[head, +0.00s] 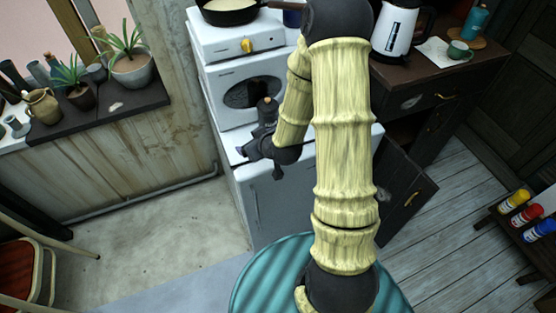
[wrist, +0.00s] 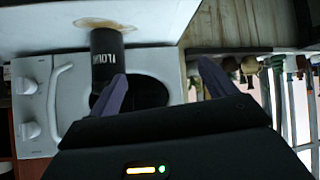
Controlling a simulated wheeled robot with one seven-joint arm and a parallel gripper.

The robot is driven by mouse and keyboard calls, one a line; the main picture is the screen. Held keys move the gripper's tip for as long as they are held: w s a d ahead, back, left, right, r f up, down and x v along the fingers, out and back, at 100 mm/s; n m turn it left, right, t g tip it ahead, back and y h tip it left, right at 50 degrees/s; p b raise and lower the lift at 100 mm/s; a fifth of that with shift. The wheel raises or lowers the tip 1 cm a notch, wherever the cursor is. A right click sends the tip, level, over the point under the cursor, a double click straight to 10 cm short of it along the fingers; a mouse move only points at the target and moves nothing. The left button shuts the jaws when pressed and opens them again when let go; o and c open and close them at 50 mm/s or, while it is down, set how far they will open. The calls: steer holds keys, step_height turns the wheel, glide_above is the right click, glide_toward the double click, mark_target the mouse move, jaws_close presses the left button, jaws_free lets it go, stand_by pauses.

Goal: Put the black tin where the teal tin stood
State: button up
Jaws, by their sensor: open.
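The black tin (head: 267,108) stands upright on the white appliance in front of the microwave. In the wrist view the black tin (wrist: 106,62) appears upside down, with pale lettering on its side and a brownish round patch at its base. My gripper (head: 258,152) is close to the tin in the head view. In the wrist view my gripper (wrist: 162,70) is open and empty; its left finger overlaps the tin's edge, and the tin is not between the fingers. A teal bottle-like container (head: 477,20) stands on a round wooden board (head: 466,40) on the right counter.
A white microwave (head: 245,92) and a cooker with a black pan (head: 230,12) stand behind the tin. Potted plants (head: 132,66) line the left sill.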

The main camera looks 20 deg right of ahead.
steer(key=s+r+m+g+h, duration=0.1)
steer(key=s+r+m+g, duration=0.1)
steer(key=s+r, duration=0.3)
steer(key=s+r+m+g+h, duration=0.1)
steer(key=s+r+g, duration=0.4)
steer(key=s, duration=0.7)
steer(key=shift+d+r+m, duration=0.4)
steer(key=shift+d+r, duration=0.05)
steer(key=shift+r, duration=0.2)
